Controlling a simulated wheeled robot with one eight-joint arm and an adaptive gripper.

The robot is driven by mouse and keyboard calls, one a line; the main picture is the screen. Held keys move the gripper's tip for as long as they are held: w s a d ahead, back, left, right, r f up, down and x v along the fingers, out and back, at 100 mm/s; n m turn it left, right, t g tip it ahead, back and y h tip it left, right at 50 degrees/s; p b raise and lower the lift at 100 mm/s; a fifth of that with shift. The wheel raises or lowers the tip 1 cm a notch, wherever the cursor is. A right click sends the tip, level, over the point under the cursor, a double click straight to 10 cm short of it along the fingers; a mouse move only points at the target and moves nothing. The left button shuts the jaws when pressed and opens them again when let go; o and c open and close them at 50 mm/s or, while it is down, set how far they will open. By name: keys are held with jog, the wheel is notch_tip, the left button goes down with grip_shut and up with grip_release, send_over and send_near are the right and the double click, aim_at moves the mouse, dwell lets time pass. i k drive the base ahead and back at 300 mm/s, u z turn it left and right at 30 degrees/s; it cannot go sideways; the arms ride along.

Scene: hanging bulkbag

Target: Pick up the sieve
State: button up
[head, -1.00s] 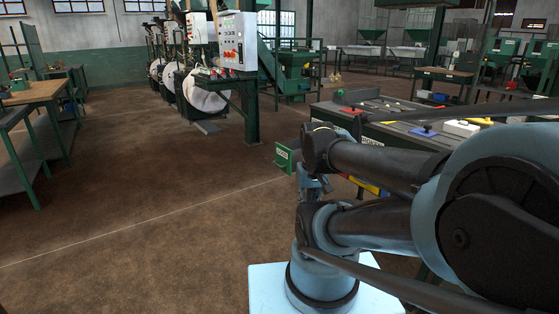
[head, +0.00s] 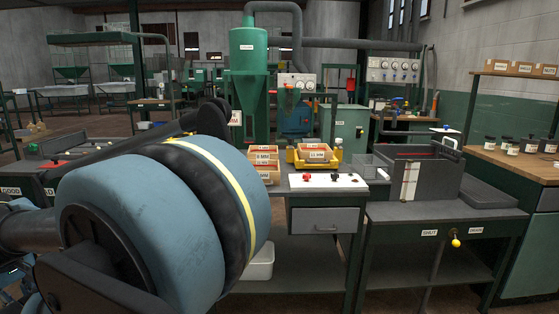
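Wooden-framed trays with millimetre labels, which look like sieves, are on the bench in the middle of the head view. Another orange-brown sieve (head: 316,154) sits in a yellow holder (head: 335,157) just right of the stack. The labels are small; the right one seems to read 13 MM. My gripper is out of view; only the large blue and black joints of my arm show at the left, in front of the bench.
A wooden bench (head: 520,160) with dark jars is at far right. A green cyclone (head: 248,60) stands behind.

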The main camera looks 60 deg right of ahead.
aim_at(312, 153)
jog(key=z, duration=2.85)
jog(key=k, duration=1.25)
jog(key=z, duration=0.6)
jog(key=i, duration=1)
jog(key=z, duration=0.4)
jog(key=i, duration=1.3)
jog(key=u, duration=0.4)
